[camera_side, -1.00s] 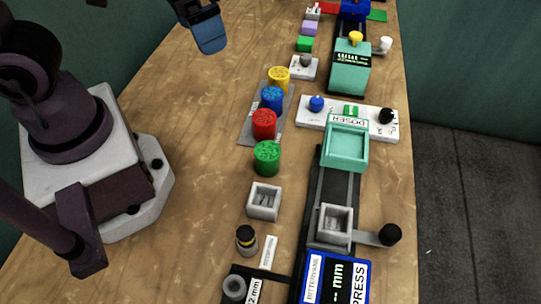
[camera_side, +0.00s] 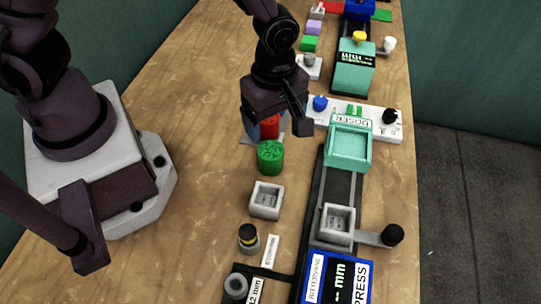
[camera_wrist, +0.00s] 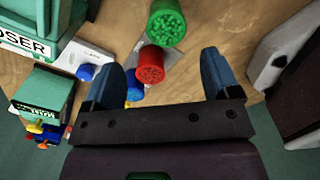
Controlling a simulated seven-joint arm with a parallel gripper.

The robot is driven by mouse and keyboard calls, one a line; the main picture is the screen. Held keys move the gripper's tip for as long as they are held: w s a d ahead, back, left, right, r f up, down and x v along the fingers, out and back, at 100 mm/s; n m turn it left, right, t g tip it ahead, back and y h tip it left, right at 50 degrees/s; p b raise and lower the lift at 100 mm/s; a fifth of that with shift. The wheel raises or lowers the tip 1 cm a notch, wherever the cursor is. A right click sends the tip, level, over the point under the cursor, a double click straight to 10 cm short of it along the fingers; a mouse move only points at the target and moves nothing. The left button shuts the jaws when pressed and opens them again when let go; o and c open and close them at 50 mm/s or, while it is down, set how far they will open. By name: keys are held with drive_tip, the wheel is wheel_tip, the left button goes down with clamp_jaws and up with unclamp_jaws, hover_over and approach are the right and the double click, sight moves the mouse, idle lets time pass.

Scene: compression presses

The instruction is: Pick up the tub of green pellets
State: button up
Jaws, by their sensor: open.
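The tub of green pellets (camera_side: 270,157) stands upright on the wooden table in the side view, just nearer the camera than my gripper. It also shows at the top of the wrist view (camera_wrist: 167,24), beyond the fingertips. My gripper (camera_wrist: 165,68) is open and empty, with blue fingers apart. The tub of red pellets (camera_wrist: 151,65) appears between the fingers in the wrist view, with the tub of blue pellets (camera_wrist: 134,88) partly hidden behind it. In the side view my wrist covers most of the blue tub and all of the yellow one.
The teal doser (camera_side: 348,148) stands right of the green tub, above a dark rail. A grey square mould (camera_side: 266,200) sits nearer the camera. A white panel with knobs (camera_side: 385,122) lies behind the doser. Table left of the tubs is clear.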

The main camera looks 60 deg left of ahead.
sight(271, 150)
wheel_tip(271, 150, down, 6)
drive_tip(key=shift+s+r, duration=0.1)
drive_tip(key=f, duration=0.5)
drive_tip(key=shift+s, duration=0.35)
drive_tip(key=c, duration=1)
